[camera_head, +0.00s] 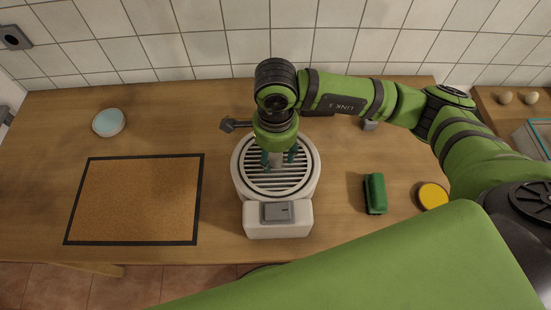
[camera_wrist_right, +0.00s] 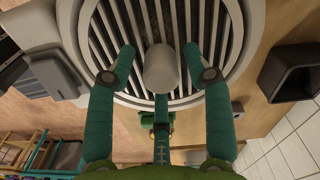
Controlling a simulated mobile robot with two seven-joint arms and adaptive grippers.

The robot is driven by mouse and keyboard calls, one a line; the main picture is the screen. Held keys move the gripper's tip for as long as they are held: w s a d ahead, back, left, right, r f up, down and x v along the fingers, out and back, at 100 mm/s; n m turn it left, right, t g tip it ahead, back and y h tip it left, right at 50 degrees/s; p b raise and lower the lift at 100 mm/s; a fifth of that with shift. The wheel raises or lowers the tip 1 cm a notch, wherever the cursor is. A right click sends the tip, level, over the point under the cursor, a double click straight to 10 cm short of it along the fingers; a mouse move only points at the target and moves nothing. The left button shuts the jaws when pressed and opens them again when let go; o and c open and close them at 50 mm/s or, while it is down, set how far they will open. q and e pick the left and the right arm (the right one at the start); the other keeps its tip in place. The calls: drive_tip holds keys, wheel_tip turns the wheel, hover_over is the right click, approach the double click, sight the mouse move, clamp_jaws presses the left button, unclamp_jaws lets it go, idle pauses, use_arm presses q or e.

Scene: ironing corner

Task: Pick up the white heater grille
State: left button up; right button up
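The white heater grille (camera_head: 278,186) is a round slatted disc with dark gaps. It lies inside the ring on top of a white heater body (camera_head: 262,228) with a grey panel at the front. In the right wrist view the grille (camera_wrist_right: 110,40) has a pale round knob (camera_wrist_right: 160,68) at its middle. My right gripper (camera_head: 278,158) points down over the grille. The knob is hidden in the head view. My left gripper is not in view.
A cork mat with a black border (camera_head: 135,200) and a pale blue bowl (camera_head: 108,122) lie left on the wooden table. A tiled wall (camera_head: 200,40) stands behind.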

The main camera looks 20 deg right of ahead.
clamp_jaws()
drive_tip(key=shift+w+r+b, duration=0.1)
drive_tip(key=shift+r+b, duration=0.3)
drive_tip(key=shift+r, duration=0.15)
wheel_tip(320, 180, up, 2)
drive_tip(key=shift+r+b, duration=0.2)
drive_tip(key=shift+b, duration=0.6)
drive_tip(key=s+d+r+b, duration=0.5)
drive_tip(key=s+r+b, duration=0.2)
drive_tip(key=s, duration=0.3)
drive_tip(key=shift+s+d+r+b, duration=0.2)
drive_tip(key=shift+d+r+b, duration=0.1)
drive_tip(key=shift+b, duration=0.4)
